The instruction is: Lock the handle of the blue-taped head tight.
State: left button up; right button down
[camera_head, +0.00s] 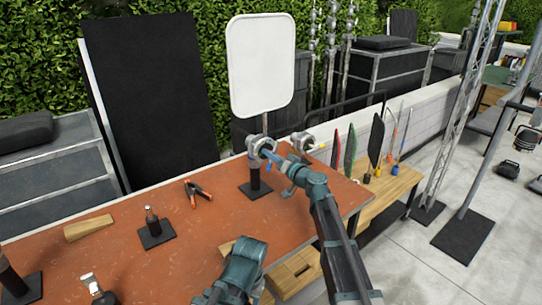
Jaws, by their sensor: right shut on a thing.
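The grip head with blue tape (254,145) is a grey metal head on a short dark post with a square black base, standing near the far edge of the orange-brown table (180,262). My right gripper (272,157) is at the head's right side and shut on its handle. The jaws hide most of the handle, so its exact angle cannot be told. A second grey head (303,141) is just right of it. My left arm shows as a teal part at the bottom middle; its gripper fingers are not visible.
Orange-handled clamps (198,190), a wooden wedge (88,227) and a small post on a black base (155,230) are on the table. A white panel (261,62) rises behind the head. The table's middle is largely clear.

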jog(key=m, duration=0.5)
jog(key=shift+m, duration=0.3)
jog(key=m, duration=0.5)
jog(key=shift+m, duration=0.4)
jog(key=c, duration=0.7)
grip_release()
jog(key=v, duration=1.3)
jog(key=shift+s+d, duration=0.3)
